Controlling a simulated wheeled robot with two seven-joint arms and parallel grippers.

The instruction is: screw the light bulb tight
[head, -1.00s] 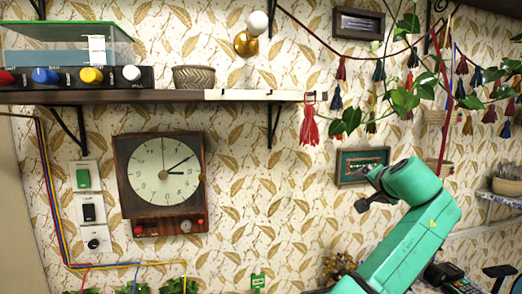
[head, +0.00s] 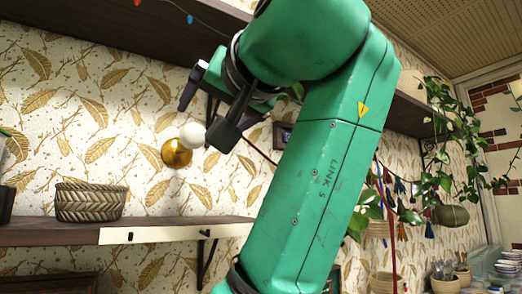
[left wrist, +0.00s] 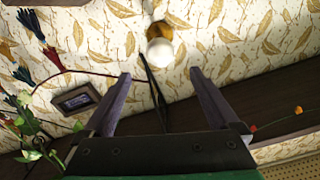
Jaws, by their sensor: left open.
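The white light bulb (head: 192,135) sits in a round brass wall socket (head: 176,153) above the shelf. In the left wrist view, the bulb (left wrist: 160,51) shows just past the fingertips, centred between them, with the brass socket (left wrist: 160,31) behind it. My left gripper (head: 198,128) is open and empty, its dark fingers pointing toward the bulb. Its fingers (left wrist: 160,73) stand apart on either side in the wrist view. I cannot tell whether any finger touches the bulb. My right gripper is in neither view.
A woven basket (head: 90,202) stands on the lower shelf (head: 170,231), left of the bulb. A dark upper shelf (head: 130,32) runs above. A small framed picture (left wrist: 76,98) and tassels hang nearby. Plants (head: 445,140) trail at right.

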